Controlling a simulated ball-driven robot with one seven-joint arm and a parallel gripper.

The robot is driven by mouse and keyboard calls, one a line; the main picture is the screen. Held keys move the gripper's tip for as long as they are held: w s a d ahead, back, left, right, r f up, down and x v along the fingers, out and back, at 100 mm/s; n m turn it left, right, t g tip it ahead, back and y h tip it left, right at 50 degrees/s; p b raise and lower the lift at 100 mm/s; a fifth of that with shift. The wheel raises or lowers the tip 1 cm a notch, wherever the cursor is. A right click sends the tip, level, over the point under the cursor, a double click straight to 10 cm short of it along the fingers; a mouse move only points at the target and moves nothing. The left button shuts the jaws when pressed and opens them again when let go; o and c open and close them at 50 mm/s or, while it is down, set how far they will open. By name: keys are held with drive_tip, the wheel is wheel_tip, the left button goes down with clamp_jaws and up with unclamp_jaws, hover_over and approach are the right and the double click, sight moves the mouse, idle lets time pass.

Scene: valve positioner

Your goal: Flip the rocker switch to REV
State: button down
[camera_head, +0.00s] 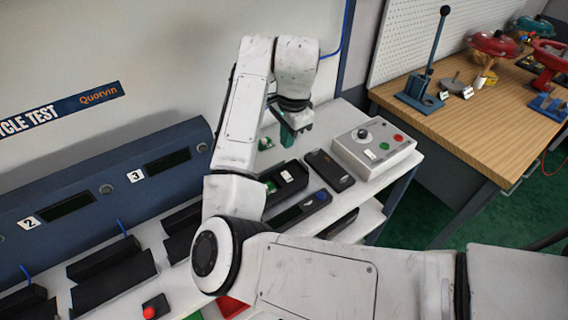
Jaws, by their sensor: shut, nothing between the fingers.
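My gripper (288,134) hangs from my arm at the upper middle, pointing down over the white bench. It looks shut and empty, above and behind the black devices. I cannot make out a rocker switch or a REV mark for sure. My arm hides part of the bench.
A black open-topped unit (286,182) and a dark box with a blue knob (320,196) sit in front of my gripper. A blue numbered console (95,195) runs along the left. A wooden table (470,125) with a lever press and red valve parts stands at right.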

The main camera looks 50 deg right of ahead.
sight(283, 173)
drive_tip(key=f, duration=0.3)
drive_tip(key=w+f+p, duration=0.1)
drive_tip(key=f, duration=0.3)
drive_tip(key=f+p, duration=0.1)
drive_tip(key=f, duration=0.3)
drive_tip(key=shift+w+d+f, duration=0.15)
drive_tip(key=shift+w+d, duration=0.1)
